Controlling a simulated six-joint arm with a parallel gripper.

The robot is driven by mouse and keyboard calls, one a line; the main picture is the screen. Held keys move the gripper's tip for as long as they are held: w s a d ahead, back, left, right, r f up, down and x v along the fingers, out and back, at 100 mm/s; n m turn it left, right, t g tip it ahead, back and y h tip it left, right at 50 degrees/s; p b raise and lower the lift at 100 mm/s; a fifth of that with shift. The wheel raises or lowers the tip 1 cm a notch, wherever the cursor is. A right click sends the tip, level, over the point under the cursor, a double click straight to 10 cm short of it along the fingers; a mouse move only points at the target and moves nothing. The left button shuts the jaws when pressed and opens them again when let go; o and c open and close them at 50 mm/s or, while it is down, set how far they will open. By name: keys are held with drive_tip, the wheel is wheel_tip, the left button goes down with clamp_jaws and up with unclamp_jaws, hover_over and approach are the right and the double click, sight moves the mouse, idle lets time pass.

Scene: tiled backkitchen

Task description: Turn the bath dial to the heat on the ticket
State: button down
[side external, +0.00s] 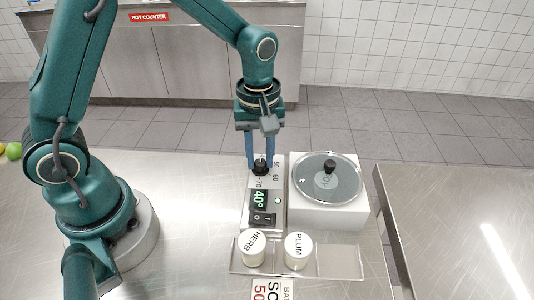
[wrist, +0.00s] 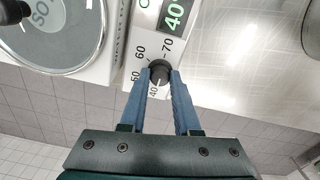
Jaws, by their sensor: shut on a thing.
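The black bath dial (side external: 261,167) stands on the pale control panel (side external: 248,222) left of the bath. It also shows in the wrist view (wrist: 159,71), ringed by marks 40, 50, 60 and 70. My gripper (side external: 260,163) points down with its blue fingers shut on the dial's sides. The green display (side external: 258,198) reads 40°. The ticket (side external: 270,290) lies at the bottom edge of the side view, partly cut off. A red number starting with 50 shows on it.
The white bath (side external: 325,211) has a round lid with a black knob (side external: 329,168). A tray (side external: 340,262) in front holds a HERB jar (side external: 252,249) and a PLUM jar (side external: 298,251); its right compartment is empty. Another steel table (side external: 450,230) stands at right.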

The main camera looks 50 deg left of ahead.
sight(260, 162)
drive_tip(key=shift+m, duration=0.3)
drive_tip(key=m, duration=0.5)
drive_tip(key=shift+m, duration=0.4)
drive_tip(key=m, duration=0.4)
drive_tip(key=shift+m, duration=0.7)
drive_tip(key=c, duration=0.6)
unclamp_jaws()
drive_tip(key=shift+r, duration=2.55)
